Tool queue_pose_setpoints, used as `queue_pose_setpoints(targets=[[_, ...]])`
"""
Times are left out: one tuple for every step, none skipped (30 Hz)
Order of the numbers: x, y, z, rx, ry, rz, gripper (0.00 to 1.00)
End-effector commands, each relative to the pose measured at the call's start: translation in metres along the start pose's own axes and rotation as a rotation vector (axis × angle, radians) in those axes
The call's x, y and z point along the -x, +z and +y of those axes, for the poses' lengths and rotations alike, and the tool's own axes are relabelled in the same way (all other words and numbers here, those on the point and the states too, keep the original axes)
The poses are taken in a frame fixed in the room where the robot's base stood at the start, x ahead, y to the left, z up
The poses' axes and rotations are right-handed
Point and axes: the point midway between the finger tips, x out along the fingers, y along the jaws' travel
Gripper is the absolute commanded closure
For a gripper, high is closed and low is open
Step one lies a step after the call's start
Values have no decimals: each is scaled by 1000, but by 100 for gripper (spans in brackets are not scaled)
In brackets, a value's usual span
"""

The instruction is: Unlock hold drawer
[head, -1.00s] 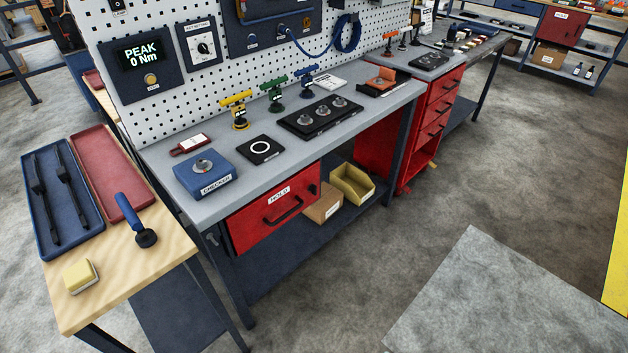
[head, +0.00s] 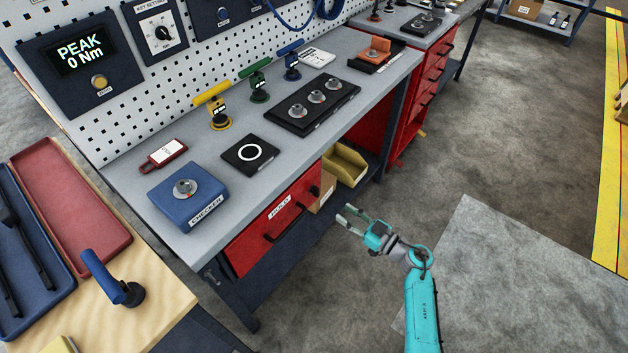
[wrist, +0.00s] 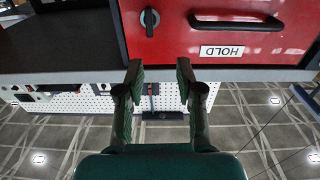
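The red drawer (head: 250,242) labelled HOLD sits under the grey bench top and looks closed. It has a dark bar handle (head: 288,226) and a small dark lock knob (head: 314,190) near its right end. In the wrist view the drawer face (wrist: 185,42) appears upside down, with the lock knob (wrist: 150,18) left of the handle (wrist: 236,22). My gripper (head: 346,220) is open and empty, in front of the drawer's right end and apart from it. Its two fingers (wrist: 160,75) stand spread in the wrist view, with the knob beyond the fingertips.
On the bench are a blue checker block (head: 208,212), a black pad with a white ring (head: 250,153), and yellow, green and blue tools. A yellow bin (head: 346,165) and a cardboard box stand on the lower shelf. A wooden table (head: 165,290) stands left.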

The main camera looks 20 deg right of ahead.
Motion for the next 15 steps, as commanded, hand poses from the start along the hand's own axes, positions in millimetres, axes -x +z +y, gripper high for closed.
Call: queue_pose_setpoints(targets=[[-2,0,8,-5,-6,-12,64],[-3,1,10,-7,-11,-19,64],[-4,2,12,-11,-15,-25,64],[-4,2,14,-13,-17,-28,64],[-5,2,14,-14,-18,-30,64],[-7,2,15,-15,-20,-32,64],[-9,2,15,-15,-20,-32,64],[-12,2,15,-15,-21,-32,64],[-16,2,15,-15,-21,-31,64],[-20,2,14,-15,-21,-31,64],[-24,2,14,-15,-22,-31,64],[-30,2,14,-14,-22,-31,64],[-36,2,13,-14,-22,-31,64],[-42,2,13,-13,-22,-30,64],[-49,3,13,-13,-22,-31,64]])
